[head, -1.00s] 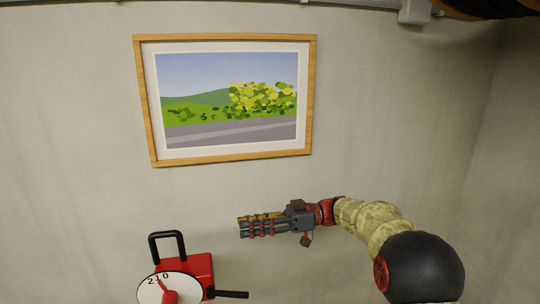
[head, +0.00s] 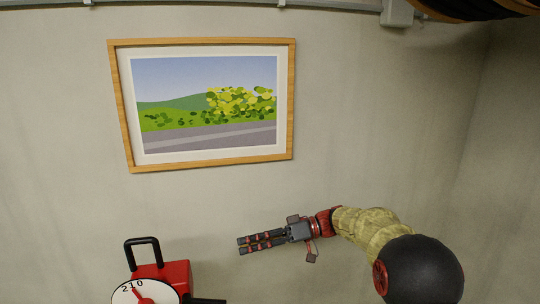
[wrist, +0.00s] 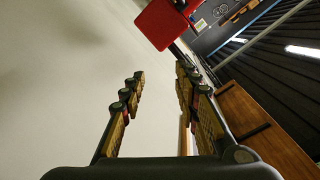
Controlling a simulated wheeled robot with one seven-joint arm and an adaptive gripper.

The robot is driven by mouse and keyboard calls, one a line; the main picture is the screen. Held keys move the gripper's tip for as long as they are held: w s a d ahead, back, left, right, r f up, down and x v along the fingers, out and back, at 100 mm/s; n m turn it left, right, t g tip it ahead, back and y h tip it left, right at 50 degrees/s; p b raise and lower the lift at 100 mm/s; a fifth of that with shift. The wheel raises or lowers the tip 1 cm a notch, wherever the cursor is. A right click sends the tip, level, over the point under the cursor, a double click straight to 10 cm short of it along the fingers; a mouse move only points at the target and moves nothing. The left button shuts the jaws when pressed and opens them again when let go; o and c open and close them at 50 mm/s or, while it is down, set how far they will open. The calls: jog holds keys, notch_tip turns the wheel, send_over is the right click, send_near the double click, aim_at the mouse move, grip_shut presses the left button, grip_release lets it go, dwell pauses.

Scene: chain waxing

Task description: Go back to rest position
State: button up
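My gripper (head: 240,246) reaches out to the left in front of the pale wall in the head view. In the wrist view its two fingers (wrist: 160,78) stand apart with an empty gap between them. Nothing is held. My arm comes in from the lower right, with a sleeve of mottled yellow links and a black rounded joint. No marker of the rest position shows.
A red device (head: 172,273) with a black loop handle and a white dial (head: 128,291) stands at lower left, apart from my gripper. A wood-framed landscape picture (head: 204,160) hangs above. In the wrist view, a red block (wrist: 160,22) and a brown wooden surface (wrist: 265,130) show.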

jog(key=s+d+f+m+h+b, duration=0.1)
jog(key=s+d+f+m+h, duration=0.3)
jog(key=s+f, duration=0.15)
jog(key=s+d+f+m+h+b, duration=0.1)
jog(key=s+d+f+m+h, duration=0.2)
jog(key=s+f+m, duration=0.3)
jog(key=s+d+f+m+t+h+b, duration=0.1)
jog(key=s+d+t+h+b, duration=0.3)
jog(key=s+d, duration=0.4)
jog(key=s+d+f+m+t+h+b, duration=0.1)
jog(key=s+d+f+t+h+b, duration=0.2)
jog(key=s, duration=1.1)
jog(key=shift+s+d+f+t+h+b, duration=0.3)
jog(key=shift+d+t+h+b, duration=0.5)
jog(key=shift+d+b, duration=1.75)
